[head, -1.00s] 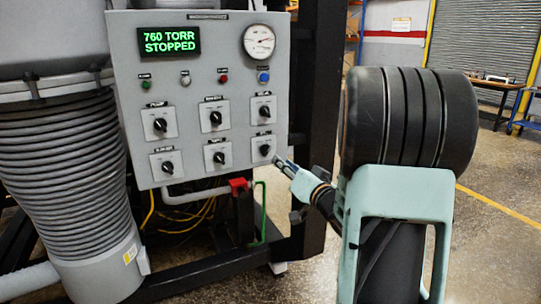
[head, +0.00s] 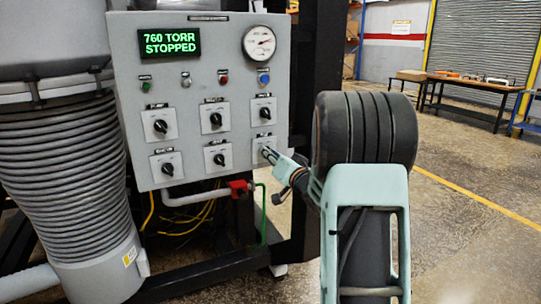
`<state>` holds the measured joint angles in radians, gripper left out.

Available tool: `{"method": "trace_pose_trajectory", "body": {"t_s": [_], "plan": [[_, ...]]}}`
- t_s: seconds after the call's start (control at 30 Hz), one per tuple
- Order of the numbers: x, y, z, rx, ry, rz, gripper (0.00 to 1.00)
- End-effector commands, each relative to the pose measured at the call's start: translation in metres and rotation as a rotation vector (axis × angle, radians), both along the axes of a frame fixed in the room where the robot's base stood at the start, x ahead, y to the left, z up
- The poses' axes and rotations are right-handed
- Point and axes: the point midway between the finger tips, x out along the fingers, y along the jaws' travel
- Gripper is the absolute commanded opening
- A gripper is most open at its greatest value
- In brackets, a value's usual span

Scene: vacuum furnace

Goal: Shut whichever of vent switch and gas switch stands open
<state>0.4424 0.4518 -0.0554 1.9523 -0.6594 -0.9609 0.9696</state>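The grey control panel (head: 195,100) carries several rotary switches with black knobs on pale square plates, in two rows. Their small labels are too blurred to read, so I cannot tell by name which are the vent and gas switches. The upper right switch (head: 264,114) is uncovered. The lower right switch (head: 258,143) is largely covered by my gripper (head: 267,153), whose tip is at its knob. I cannot tell whether the fingers touch or grasp the knob, or how it is turned now.
The green display (head: 172,43) reads 760 TORR STOPPED, beside a round gauge (head: 259,42). Below the panel are a red-handled valve (head: 239,187) and a green pipe (head: 262,215). A ribbed hose (head: 70,165) stands left. Open floor lies to the right.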

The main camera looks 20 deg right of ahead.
Motion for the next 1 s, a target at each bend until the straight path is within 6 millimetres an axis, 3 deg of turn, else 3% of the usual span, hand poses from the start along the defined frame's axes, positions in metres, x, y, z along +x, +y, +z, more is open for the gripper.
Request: {"method": "trace_pose_trajectory", "body": {"t_s": [0.17,0.67,1.0], "plan": [[-0.0002,0.0,0.0,0.0,0.0,0.0,0.0],[-0.0003,0.0004,-0.0019,-0.059,-0.003,0.0,0.0],[-0.0003,0.0019,-0.0042,-0.31,-0.012,0.001,0.0]]}}
